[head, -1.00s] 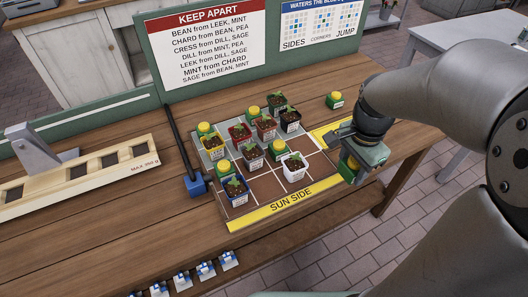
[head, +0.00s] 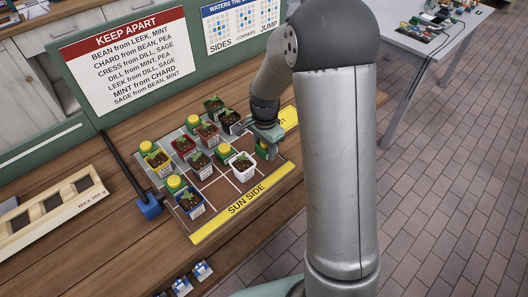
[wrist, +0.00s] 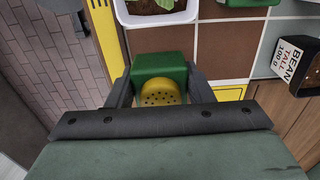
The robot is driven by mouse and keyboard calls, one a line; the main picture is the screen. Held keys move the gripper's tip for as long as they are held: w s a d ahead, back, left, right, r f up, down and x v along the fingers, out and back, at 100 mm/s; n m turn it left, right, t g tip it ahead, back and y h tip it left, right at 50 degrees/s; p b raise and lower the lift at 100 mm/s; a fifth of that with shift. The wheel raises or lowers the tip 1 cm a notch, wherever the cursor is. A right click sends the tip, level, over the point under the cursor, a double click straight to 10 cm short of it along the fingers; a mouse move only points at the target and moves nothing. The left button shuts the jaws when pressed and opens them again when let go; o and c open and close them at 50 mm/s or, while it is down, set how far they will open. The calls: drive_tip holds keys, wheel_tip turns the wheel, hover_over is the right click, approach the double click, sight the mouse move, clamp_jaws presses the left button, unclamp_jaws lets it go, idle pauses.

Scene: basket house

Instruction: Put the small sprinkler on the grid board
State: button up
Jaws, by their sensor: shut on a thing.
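My gripper (head: 267,137) is shut on a small green sprinkler (wrist: 159,70) with a round, perforated yellow top. In the wrist view the sprinkler sits between the two fingers, beside a white pot (wrist: 155,14). In the head view the held sprinkler (head: 263,151) is low over the right part of the grid board (head: 222,190), just right of the white pot (head: 242,166). I cannot tell whether its base touches the board. Other green sprinklers with yellow tops stand on the board's left side (head: 146,147), back (head: 194,121) and front left (head: 174,184).
Several seedling pots fill cells around the gripper, including a blue pot (head: 190,202) at front left. Front cells beside it look bare. A blue-ended black bar (head: 148,206) lies left of the board. A wooden tray (head: 50,217) is farther left. My arm hides the table's right side.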

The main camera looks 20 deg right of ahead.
sight(264, 154)
drive_tip(key=shift+w+f, duration=0.2)
drive_tip(key=shift+f, duration=1.55)
drive_tip(key=shift+f, duration=0.15)
drive_tip(key=o, duration=1.1)
drive_tip(key=shift+c, duration=0.2)
wheel_tip(264, 154, up, 12)
drive_tip(key=shift+f+b, duration=0.2)
drive_tip(key=shift+b, duration=0.1)
drive_tip(key=shift+s+r, duration=0.1)
drive_tip(key=shift+r, duration=0.25)
drive_tip(key=s+r+n, duration=0.3)
drive_tip(key=s+n, duration=0.9)
drive_tip(key=s, duration=1.2)
drive_tip(key=shift+s+a+r+n, duration=0.2)
drive_tip(key=shift+a+n, duration=0.1)
drive_tip(key=shift+a, duration=0.05)
